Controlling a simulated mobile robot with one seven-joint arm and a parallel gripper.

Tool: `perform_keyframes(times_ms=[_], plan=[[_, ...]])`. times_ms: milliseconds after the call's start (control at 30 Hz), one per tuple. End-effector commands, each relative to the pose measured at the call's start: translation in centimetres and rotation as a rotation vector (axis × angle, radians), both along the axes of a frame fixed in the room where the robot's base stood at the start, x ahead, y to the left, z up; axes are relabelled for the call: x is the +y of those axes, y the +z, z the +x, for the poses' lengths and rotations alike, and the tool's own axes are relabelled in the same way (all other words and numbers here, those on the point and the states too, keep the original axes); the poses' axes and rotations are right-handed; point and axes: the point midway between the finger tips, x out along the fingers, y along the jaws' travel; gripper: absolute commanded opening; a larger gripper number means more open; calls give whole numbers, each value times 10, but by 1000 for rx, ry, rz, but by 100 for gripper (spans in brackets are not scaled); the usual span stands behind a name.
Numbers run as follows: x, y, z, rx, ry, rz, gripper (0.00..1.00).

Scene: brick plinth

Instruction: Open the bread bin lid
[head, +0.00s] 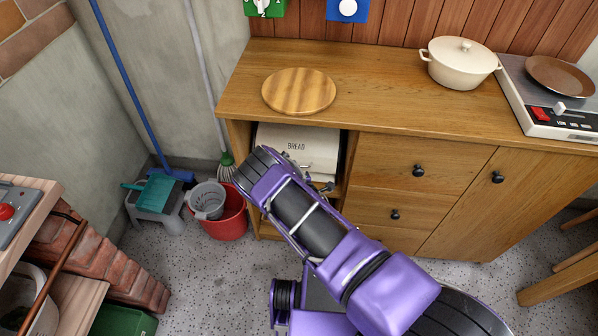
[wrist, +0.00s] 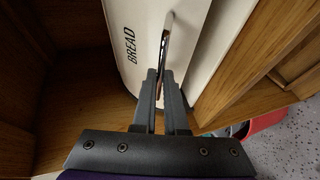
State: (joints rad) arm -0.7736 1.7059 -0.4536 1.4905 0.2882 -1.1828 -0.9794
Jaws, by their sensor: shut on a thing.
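The cream bread bin (head: 297,137), marked BREAD, sits in the open cupboard bay under the counter. Its pale lid (wrist: 143,20) fills the upper middle of the wrist view and appears down; its lower part is hidden by my arm in the head view. The slim metal handle (wrist: 167,28) stands out from the lid. My gripper (wrist: 165,78) is shut on this handle, with both fingers close around it. In the head view my arm hides most of the gripper.
Wooden cupboard walls (wrist: 75,110) flank the bin closely. Drawers with dark knobs (head: 418,171) are to the right. A red bucket (head: 228,222) stands on the floor to the left. A round board (head: 299,91) and a cream pot (head: 460,65) are on the counter.

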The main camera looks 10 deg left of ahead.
Motion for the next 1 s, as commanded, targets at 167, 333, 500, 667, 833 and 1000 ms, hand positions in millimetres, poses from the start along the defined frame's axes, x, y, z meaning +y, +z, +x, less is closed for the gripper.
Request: perform_keyframes(times_ms=[167, 333, 500, 667, 833, 1000], plan=[[1, 32, 18, 117, -6, 8, 0], [0, 48, 37, 241, -4, 11, 0], [-1, 63, 58, 236, -4, 11, 0], [-1, 74, 74, 236, -2, 10, 0], [-1, 81, 86, 237, -1, 11, 0], [-1, 86, 94, 237, -1, 10, 0]])
